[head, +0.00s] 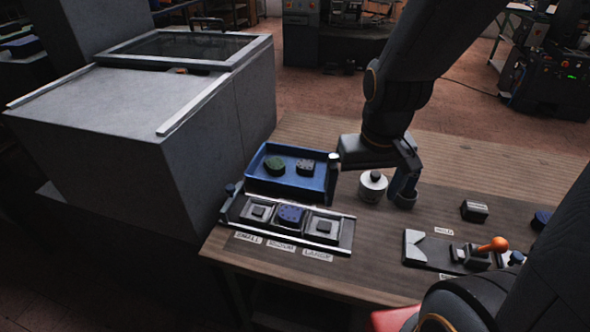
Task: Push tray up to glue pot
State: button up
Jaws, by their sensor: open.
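The blue tray (262,183) sits on the wooden table, left of my gripper, with a green round piece (275,165) and a grey round piece (305,168) in it. The glue pot appears to be the small whitish pot with a dark knob (373,187), upright to the right of the tray. My gripper (368,201) is open and low over the table. One finger is at the tray's right end, between tray and pot; the other is right of the pot. Whether the fingers touch either is unclear. A gap separates tray and pot.
A labelled rack (345,235) with three slots, the middle holding a blue piece (290,215), lies just in front of the tray. A grey cabinet (200,130) stands left. A clamp with an orange knob (493,245) and a small dark block (474,211) are right.

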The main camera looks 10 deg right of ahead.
aim_at(293, 169)
jog(key=k, duration=1.25)
jog(key=u, duration=0.6)
jog(key=i, duration=1.4)
jog(key=z, duration=0.6)
